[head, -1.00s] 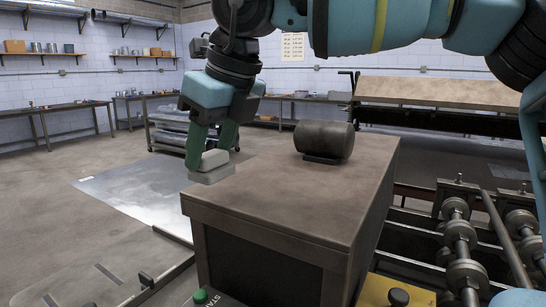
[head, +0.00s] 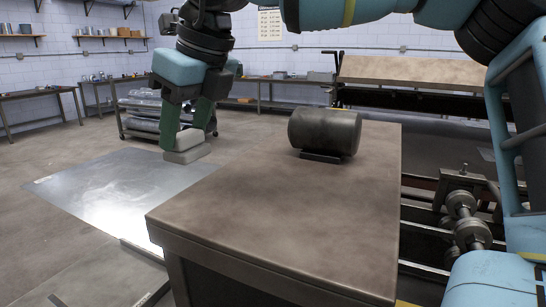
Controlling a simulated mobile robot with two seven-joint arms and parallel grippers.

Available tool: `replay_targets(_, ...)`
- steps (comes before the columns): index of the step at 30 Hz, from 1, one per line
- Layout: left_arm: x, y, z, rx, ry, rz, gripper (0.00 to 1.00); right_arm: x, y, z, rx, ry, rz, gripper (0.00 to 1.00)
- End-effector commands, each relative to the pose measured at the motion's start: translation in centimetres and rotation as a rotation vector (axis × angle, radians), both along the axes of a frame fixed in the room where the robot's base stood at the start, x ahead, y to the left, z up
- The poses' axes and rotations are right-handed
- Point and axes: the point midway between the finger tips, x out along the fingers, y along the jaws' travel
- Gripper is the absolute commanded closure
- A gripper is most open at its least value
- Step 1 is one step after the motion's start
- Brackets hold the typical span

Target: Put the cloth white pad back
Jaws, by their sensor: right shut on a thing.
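The white cloth pad (head: 187,155) is a small pale block in two layers, held at the fingertips of my right gripper (head: 186,140). The green fingers are shut on it and point down. The pad is beyond the far left edge of the brown cabinet top (head: 270,205), in front of the floor in the picture. Its height above the floor is hard to tell. My left gripper does not show.
A dark cylindrical motor (head: 325,131) sits on the cabinet top toward the back. A shiny metal sheet (head: 105,190) lies on the floor at left. A roller machine (head: 465,215) stands at right. Most of the cabinet top is clear.

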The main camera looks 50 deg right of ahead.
Motion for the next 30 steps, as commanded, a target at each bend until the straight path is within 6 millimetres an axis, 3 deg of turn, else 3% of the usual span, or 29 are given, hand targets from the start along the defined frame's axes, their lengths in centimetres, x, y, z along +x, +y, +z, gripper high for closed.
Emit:
replay_targets(18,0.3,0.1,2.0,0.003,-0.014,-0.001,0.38,-3.3,-12.3,-0.9,0.004,-0.004,-0.002,0.73)
replay_targets(30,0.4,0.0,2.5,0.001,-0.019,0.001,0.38,-3.8,-14.4,-1.2,0.004,-0.003,-0.002,0.73)
